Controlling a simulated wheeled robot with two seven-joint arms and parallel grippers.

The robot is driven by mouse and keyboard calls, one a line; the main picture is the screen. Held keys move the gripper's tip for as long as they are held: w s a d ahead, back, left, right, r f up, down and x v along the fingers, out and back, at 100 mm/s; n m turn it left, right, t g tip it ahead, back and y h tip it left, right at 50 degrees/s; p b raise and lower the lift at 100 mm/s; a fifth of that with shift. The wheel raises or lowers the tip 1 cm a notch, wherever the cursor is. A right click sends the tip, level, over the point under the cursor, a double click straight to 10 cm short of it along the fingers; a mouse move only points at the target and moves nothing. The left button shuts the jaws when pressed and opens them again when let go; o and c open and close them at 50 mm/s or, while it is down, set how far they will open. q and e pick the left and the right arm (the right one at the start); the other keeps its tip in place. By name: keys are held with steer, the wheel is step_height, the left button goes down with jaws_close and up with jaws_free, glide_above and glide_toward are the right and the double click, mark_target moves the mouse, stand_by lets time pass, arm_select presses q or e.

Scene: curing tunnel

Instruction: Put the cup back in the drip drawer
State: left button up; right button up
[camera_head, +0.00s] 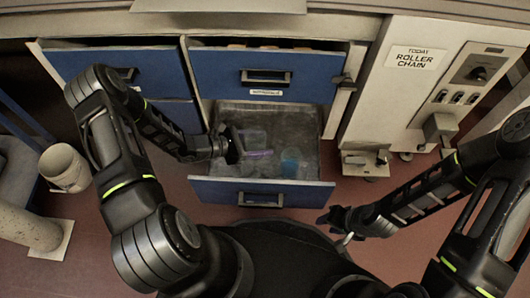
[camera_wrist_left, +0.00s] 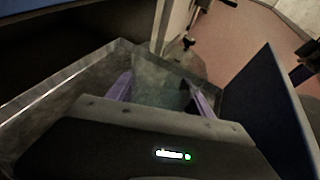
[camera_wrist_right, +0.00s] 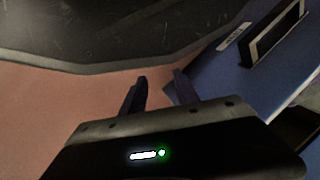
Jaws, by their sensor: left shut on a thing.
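The drip drawer (camera_head: 312,130) is a blue-fronted lower drawer, pulled open, with a grey metal inside. My left gripper (camera_head: 257,154) reaches into it from the left, its purple fingers shut on a clear cup (camera_head: 252,137). In the left wrist view a see-through cup (camera_wrist_left: 160,91) shows faintly between the fingers, inside the drawer walls. Whether the cup touches the drawer floor I cannot tell. A bluish translucent cup (camera_head: 291,161) stands in the drawer just right of the gripper. My right gripper (camera_wrist_right: 159,90) is open and empty, outside the drawer's right front corner.
A white control cabinet (camera_head: 409,80) marked "ROLLER CHAIN" stands to the right. A white bucket (camera_head: 64,168) is at the left.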

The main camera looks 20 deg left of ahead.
arm_select(q)
steer(key=b, duration=0.3)
glide_above(261, 164)
step_height(261, 164, down, 6)
steer(key=shift+f, duration=0.1)
steer(key=shift+f+b, duration=0.75)
steer(key=shift+f, duration=1.1)
steer(key=shift+f, duration=0.2)
steer(key=o, duration=1.5)
steer(key=shift+r, duration=0.15)
